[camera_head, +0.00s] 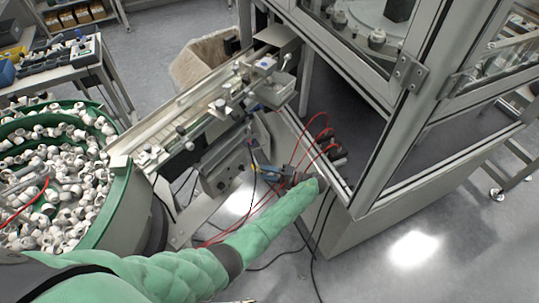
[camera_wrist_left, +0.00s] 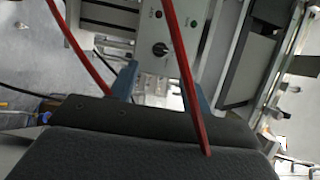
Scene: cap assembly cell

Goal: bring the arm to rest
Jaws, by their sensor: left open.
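My left arm (camera_head: 235,250), in a green sleeve, reaches in from the lower left toward the machine's corner. Its gripper (camera_head: 262,173) is beside the control box under the feed track, among red cables. In the left wrist view, the two blue-grey fingers of the gripper (camera_wrist_left: 160,72) stand apart with nothing between them. The dark wrist body hides the lower part of that view. My right gripper is out of view.
A bowl feeder (camera_head: 112,222) full of white caps stands at left. The feed track (camera_head: 195,110) runs to the framed machine cabinet (camera_head: 345,205). Red cables (camera_head: 300,150) hang near the gripper and cross the wrist view. A control box (camera_wrist_left: 152,35) with a knob lies beyond the fingers.

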